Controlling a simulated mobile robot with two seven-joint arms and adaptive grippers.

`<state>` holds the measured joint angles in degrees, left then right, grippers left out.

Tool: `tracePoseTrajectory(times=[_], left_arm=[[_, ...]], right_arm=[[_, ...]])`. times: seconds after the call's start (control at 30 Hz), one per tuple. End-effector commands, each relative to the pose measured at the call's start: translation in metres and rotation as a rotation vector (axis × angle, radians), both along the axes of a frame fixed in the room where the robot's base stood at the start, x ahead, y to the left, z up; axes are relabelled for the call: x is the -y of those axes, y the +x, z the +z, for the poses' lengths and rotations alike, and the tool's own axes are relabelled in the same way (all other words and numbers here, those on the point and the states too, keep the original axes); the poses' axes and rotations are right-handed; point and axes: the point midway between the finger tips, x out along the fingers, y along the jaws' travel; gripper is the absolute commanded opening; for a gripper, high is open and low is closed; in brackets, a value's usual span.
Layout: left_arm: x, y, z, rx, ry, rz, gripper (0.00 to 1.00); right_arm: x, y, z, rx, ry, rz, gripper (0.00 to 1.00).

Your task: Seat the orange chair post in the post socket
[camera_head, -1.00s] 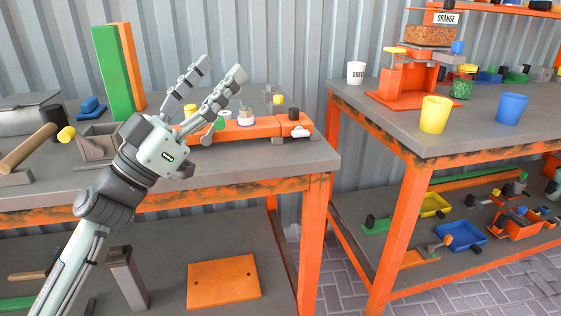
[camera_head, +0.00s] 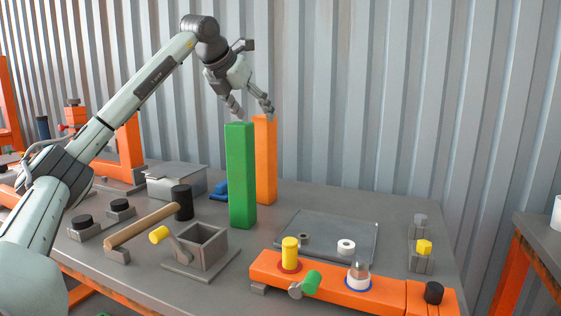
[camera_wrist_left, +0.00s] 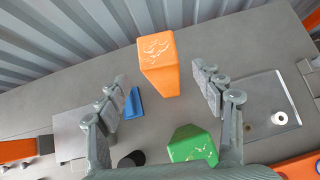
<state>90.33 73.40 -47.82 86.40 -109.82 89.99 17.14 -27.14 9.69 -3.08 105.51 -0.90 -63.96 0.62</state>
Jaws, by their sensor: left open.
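The orange chair post (camera_head: 266,160) stands upright on the grey workbench, behind and right of a green post (camera_head: 241,178). My left gripper (camera_head: 252,108) is open and empty, pointing down by the tops of the posts. In the left wrist view, the orange post (camera_wrist_left: 158,65) shows between and beyond the spread fingers (camera_wrist_left: 158,80). The green post (camera_wrist_left: 193,145) is nearer the palm in that view.
A mallet (camera_head: 150,222) lies left of the socket. An orange fixture (camera_head: 330,284) with yellow and green knobs runs along the front right. A flat grey tray (camera_head: 335,228) lies right of the posts. A blue piece (camera_head: 219,191) lies left of them. The corrugated wall is behind.

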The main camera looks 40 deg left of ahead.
Motion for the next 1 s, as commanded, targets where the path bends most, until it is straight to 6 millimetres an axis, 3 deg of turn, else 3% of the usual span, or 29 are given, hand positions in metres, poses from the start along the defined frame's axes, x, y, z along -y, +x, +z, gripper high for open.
tracePoseTrajectory(times=[0.43,0.77,1.0], left_arm=[[-0.009,0.045,-0.039,-0.002,-0.002,-0.004,0.67],[-0.01,0.052,-0.046,0.001,-0.003,-0.004,0.67],[-0.01,0.051,-0.045,0.002,-0.003,-0.004,0.39]], right_arm=[[0.0,-0.003,-0.013,-0.007,0.008,-0.002,0.0],[0.0,-0.004,-0.016,-0.006,0.01,-0.002,0.0],[-0.001,-0.004,-0.016,-0.006,0.01,-0.002,0.0]])
